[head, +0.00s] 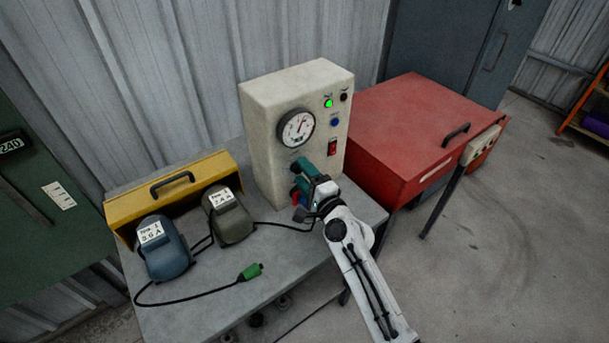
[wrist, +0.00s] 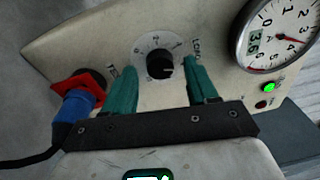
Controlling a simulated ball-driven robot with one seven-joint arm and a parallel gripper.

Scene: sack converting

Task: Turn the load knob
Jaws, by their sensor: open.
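The load knob (wrist: 160,65) is a small black knob on a pale round dial with numbers, on the front of the cream test box (head: 258,115). My gripper (wrist: 163,88) is open, its two green fingers on either side of the knob and apart from it. In the head view my gripper (head: 302,180) is at the lower front of the box and hides the knob. A round gauge (head: 296,128) sits above; in the wrist view its small display reads about 3.6.
A blue plug (wrist: 74,106) sits in a red socket beside the knob. A lit green lamp (head: 328,103) and a red switch (head: 332,148) are on the box. Two motors, blue (head: 163,250) and grey (head: 229,217), and a loose green connector (head: 250,271) lie on the bench.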

